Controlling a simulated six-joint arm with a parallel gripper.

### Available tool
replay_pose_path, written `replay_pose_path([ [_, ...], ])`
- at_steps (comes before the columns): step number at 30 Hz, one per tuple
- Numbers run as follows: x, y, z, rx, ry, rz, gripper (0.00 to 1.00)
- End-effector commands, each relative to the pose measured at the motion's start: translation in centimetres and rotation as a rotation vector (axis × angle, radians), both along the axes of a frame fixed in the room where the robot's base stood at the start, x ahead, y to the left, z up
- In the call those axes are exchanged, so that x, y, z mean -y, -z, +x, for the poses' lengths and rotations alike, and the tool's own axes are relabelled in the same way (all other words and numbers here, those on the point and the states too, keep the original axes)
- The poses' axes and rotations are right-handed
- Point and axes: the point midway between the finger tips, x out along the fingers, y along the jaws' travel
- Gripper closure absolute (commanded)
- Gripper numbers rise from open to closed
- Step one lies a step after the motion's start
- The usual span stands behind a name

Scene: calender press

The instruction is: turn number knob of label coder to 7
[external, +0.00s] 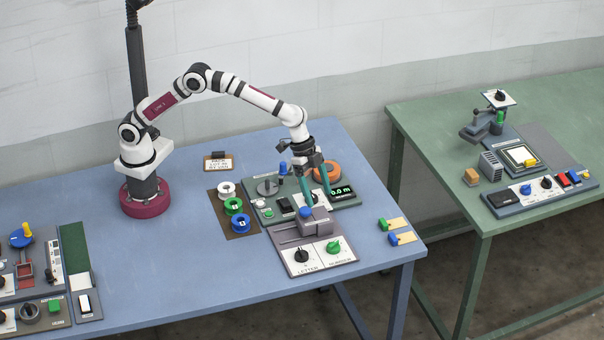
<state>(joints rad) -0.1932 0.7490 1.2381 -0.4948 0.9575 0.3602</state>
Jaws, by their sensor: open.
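The label coder (289,233) is a grey unit at the right front of the blue table. On its white front panel, the number knob (334,246) is green and sits at the right, over the word NUMBER. The letter knob (302,256) is black and sits at the left. The setting that the number knob points to is too small to read. My gripper (317,199) has teal fingers pointing down, spread open with nothing clearly held. It is behind the number knob, over the border between the label coder and the green panel behind it, apart from both knobs.
The green panel (262,213) behind the coder carries a display (341,191) and an orange reel (326,171). A grey block with a blue top (306,212) rises beside my fingers. Green and blue spools (233,207) stand left. Blue and green tagged pieces (393,225) lie right.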

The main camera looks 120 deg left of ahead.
Motion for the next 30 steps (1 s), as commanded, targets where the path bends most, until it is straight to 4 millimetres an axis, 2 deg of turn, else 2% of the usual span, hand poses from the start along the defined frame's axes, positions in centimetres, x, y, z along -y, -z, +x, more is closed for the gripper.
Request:
replay_pose_path([
  [4, 0.4, 1.8, 0.5, 0.002, -0.033, -0.002, 0.19],
  [12, 1.2, 9.4, 3.4, 0.001, -0.030, -0.002, 0.19],
  [18, 1.6, 13.3, 5.1, 0.004, -0.029, -0.002, 0.19],
  [23, 1.7, 14.5, 5.6, 0.005, -0.029, -0.001, 0.19],
  [30, 1.7, 14.6, 5.6, 0.005, -0.029, -0.001, 0.19],
])
